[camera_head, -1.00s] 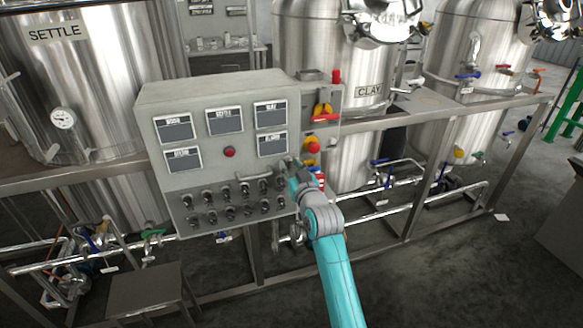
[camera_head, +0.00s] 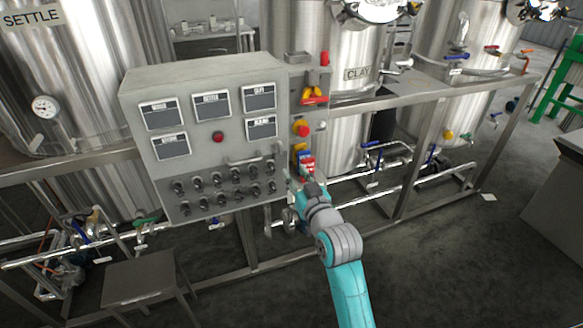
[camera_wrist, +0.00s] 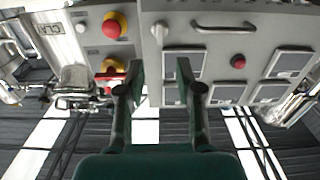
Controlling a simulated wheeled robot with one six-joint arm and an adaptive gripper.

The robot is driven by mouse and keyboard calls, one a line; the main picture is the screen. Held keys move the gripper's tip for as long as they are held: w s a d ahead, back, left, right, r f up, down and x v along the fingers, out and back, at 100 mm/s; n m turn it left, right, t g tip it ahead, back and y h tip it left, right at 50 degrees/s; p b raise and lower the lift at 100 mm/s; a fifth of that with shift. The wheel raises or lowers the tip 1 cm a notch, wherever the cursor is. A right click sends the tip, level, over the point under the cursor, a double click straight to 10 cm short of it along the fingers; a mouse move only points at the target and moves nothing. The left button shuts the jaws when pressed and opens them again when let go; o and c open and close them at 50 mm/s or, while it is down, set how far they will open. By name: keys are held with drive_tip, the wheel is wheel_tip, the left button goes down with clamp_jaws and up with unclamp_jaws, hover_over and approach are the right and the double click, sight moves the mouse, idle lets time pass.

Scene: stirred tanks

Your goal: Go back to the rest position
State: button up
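My gripper (camera_wrist: 160,72) is open and empty in the wrist view, its two dark fingers standing apart. Between and beyond the fingertips is the grey face of the control panel (camera_wrist: 222,25), seen upside down, with a pale knob (camera_wrist: 160,33) in the gap. In the head view my teal and grey arm reaches up from the lower right to the right edge of the control panel (camera_head: 190,130). I cannot tell the exact distance between fingertips and panel.
A red emergency button (camera_head: 301,128) and a yellow-red switch (camera_head: 314,95) sit right of the panel. Steel tanks (camera_head: 330,50) stand behind a metal frame with pipes. A small stool (camera_head: 145,275) stands lower left. Open floor (camera_head: 440,270) lies at the lower right.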

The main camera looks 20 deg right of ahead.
drive_tip(key=shift+s, duration=0.25)
drive_tip(key=s+f+m+g+h, duration=0.1)
drive_tip(key=s+f, duration=0.8)
drive_tip(key=s, duration=0.3)
drive_tip(key=s+f+g, duration=0.1)
drive_tip(key=s+f, duration=0.7)
drive_tip(key=s, duration=0.4)
drive_tip(key=s+r+g, duration=0.1)
drive_tip(key=s+r, duration=0.1)
drive_tip(key=s, duration=2.7)
drive_tip(key=shift+a+r, duration=0.25)
drive_tip(key=shift+a, duration=0.2)
idle(2.0)
